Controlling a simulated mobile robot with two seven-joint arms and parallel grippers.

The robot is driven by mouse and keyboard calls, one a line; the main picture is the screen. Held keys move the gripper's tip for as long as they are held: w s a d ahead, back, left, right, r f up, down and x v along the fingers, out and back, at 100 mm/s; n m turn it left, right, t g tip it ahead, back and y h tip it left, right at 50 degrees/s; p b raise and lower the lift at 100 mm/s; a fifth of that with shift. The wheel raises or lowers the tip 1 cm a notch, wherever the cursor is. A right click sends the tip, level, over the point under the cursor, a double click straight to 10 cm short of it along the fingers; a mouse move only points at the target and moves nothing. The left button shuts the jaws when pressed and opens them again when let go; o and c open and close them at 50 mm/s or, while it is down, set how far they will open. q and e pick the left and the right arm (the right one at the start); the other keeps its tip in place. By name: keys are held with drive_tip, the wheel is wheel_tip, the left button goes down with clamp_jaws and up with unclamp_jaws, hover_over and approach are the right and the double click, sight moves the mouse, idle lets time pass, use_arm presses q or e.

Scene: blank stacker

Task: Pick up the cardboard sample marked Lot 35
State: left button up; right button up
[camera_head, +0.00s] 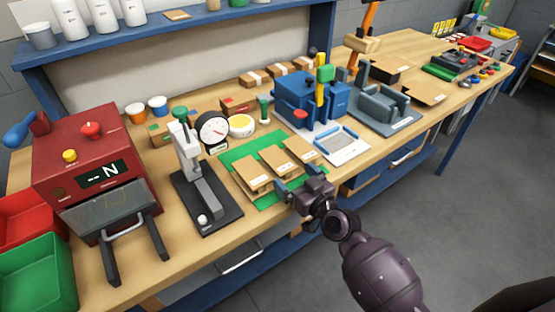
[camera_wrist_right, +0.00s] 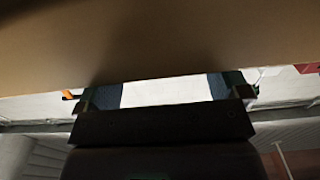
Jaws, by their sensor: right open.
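Three brown cardboard samples lie in a row on a green mat (camera_head: 233,154) on the workbench: a left one (camera_head: 251,174), a middle one (camera_head: 278,161) and a right one (camera_head: 301,149). Each has a pale label, too small to read, so I cannot tell which is Lot 35. My right gripper (camera_head: 296,178) is open and empty at the front edge of the mat, close to the near ends of the middle and right samples. In the right wrist view, its two fingers (camera_wrist_right: 164,92) stand apart, under a large brown surface filling the top. My left gripper is not in view.
A grey and black press (camera_head: 205,190) and a red machine (camera_head: 90,155) stand left of the mat. A dial gauge (camera_head: 213,131) is behind it. A white scale-like device (camera_head: 342,146) and a blue machine (camera_head: 300,98) stand to the right. Open floor lies in front.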

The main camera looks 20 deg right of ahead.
sight(277, 160)
drive_tip(key=shift+x, duration=1.4)
drive_tip(key=shift+c, duration=0.2)
drive_tip(key=c, duration=0.9)
drive_tip(key=shift+r, duration=0.1)
drive_tip(key=shift+c, duration=0.2)
